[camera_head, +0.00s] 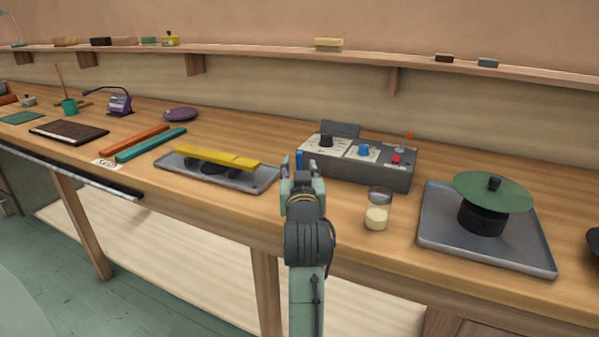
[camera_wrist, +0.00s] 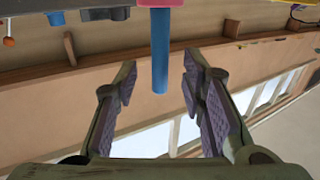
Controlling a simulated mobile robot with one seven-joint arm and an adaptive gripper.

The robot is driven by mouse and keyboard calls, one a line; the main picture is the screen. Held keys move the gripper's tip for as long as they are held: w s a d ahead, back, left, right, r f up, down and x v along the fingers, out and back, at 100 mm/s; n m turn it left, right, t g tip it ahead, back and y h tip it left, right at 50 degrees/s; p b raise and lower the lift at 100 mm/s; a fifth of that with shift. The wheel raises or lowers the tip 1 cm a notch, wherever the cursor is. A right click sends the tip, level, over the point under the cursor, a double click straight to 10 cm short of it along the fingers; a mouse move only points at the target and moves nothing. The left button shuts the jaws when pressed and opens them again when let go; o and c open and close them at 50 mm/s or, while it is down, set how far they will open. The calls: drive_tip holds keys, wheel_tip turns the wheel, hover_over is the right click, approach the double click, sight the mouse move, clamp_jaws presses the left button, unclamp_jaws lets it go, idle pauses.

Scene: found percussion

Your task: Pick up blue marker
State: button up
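The blue marker (camera_head: 299,160) stands upright by the left front of the grey control box, just beyond my gripper (camera_head: 299,169). In the wrist view, which looks inverted, the blue marker (camera_wrist: 159,50) is a thin blue rod reaching down from a pink piece (camera_wrist: 160,3) at the top edge. My gripper (camera_wrist: 159,78) is open there, with one finger on each side of the marker's line and clear gaps to both. I cannot tell how deep the marker sits between the fingers. Its base is hidden behind my gripper in the head view.
The control box (camera_head: 365,168) with knobs stands close on the right. A glass jar (camera_head: 377,210) is near the front edge. A tray (camera_head: 250,180) with a yellow bar (camera_head: 215,158) lies left; another tray (camera_head: 440,235) holds a green-topped pot (camera_head: 490,195).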

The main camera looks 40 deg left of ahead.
drive_tip(key=shift+x, duration=1.4)
drive_tip(key=shift+c, duration=0.3)
clamp_jaws()
